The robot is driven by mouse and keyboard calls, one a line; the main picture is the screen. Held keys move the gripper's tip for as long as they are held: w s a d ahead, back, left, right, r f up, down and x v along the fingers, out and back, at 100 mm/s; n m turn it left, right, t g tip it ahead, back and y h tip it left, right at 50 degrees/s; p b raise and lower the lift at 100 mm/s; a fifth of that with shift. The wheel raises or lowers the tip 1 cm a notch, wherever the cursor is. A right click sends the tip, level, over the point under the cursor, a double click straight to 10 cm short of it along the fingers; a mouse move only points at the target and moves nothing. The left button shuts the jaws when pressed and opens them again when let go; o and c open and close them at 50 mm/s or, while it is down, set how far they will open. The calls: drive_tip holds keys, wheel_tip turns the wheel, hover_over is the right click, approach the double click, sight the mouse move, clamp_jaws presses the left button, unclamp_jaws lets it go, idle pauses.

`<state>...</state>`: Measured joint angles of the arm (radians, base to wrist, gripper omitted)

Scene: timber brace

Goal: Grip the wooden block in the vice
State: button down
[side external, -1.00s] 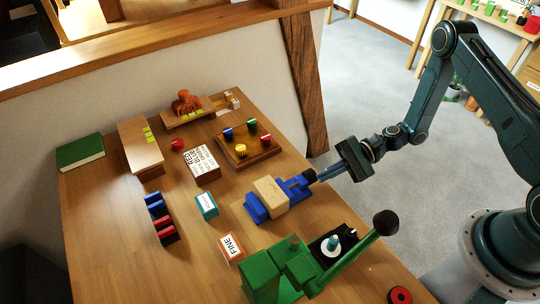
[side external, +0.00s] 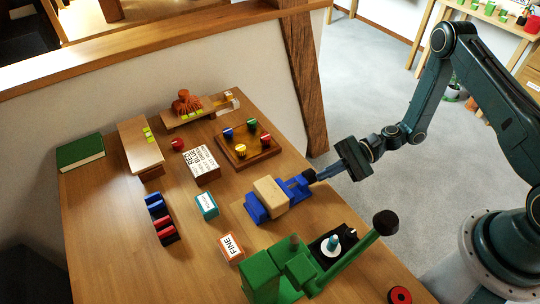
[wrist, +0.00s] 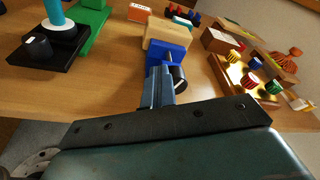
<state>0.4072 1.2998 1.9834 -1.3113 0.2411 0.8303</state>
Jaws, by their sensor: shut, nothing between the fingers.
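The blue vice (side external: 256,209) stands on the table, and its screw end with a black knob (side external: 309,175) points toward my arm. The pale wooden block (side external: 270,191) sits upright in the vice between its blue jaws; whether both jaws touch it I cannot tell. My gripper (side external: 320,176) is shut and empty, with its fingertips right beside the black knob. In the wrist view the fingers (wrist: 158,85) reach toward the vice's screw end, with the knob (wrist: 179,78) just to their right and the block (wrist: 167,36) beyond.
A green lever tool (side external: 285,270) with a black-knobbed arm stands in front of the vice. A wooden tray with coloured knobs (side external: 246,151) lies behind it. Small labelled boxes (side external: 206,205) and (side external: 230,248) stand to the left. A red-black ring (side external: 399,295) lies near the front edge.

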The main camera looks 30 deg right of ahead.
drive_tip(key=shift+w+r, duration=0.45)
drive_tip(key=shift+w, duration=0.15)
drive_tip(key=shift+w+r, duration=0.1)
drive_tip(key=shift+w, duration=0.5)
idle(0.6)
drive_tip(key=shift+s+r, duration=0.1)
drive_tip(key=shift+r, duration=0.35)
drive_tip(key=shift+d, duration=0.15)
drive_tip(key=d, duration=0.5)
drive_tip(key=shift+d, duration=0.35)
idle(0.4)
drive_tip(key=shift+s+d+f, duration=0.25)
drive_tip(key=shift+s+f, duration=0.2)
drive_tip(key=shift+s, duration=0.2)
drive_tip(key=shift+s+d+f, duration=0.25)
drive_tip(key=shift+s+f, duration=0.2)
drive_tip(key=shift+s, duration=0.15)
